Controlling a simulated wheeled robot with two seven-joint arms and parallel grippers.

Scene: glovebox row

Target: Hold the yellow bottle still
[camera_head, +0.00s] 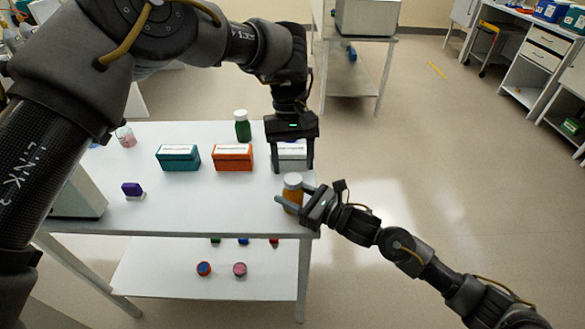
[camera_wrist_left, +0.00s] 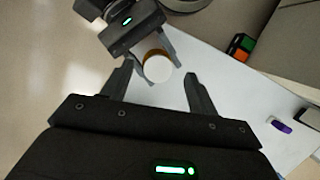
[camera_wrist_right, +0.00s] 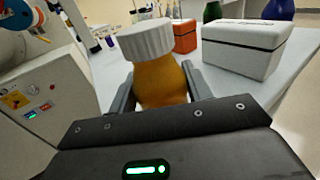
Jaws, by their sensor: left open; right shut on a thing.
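The yellow bottle (camera_head: 292,190), amber-yellow with a white ribbed cap, stands upright at the table's front right corner. My right gripper (camera_head: 297,196) is shut on its body from the right. In the right wrist view the bottle (camera_wrist_right: 160,82) sits between the two fingers, its cap above them. My left gripper (camera_head: 293,170) is open above and just behind the bottle, pointing down, with nothing between its fingers. In the left wrist view the white cap (camera_wrist_left: 158,68) shows just beyond my left fingertips (camera_wrist_left: 158,82).
On the white table (camera_head: 225,208) stand a teal box (camera_head: 178,158), an orange box (camera_head: 232,158), a white box (camera_wrist_right: 245,48) and a green bottle (camera_head: 242,126). A purple-and-white item (camera_head: 133,190) lies at the left. The table's middle front is clear.

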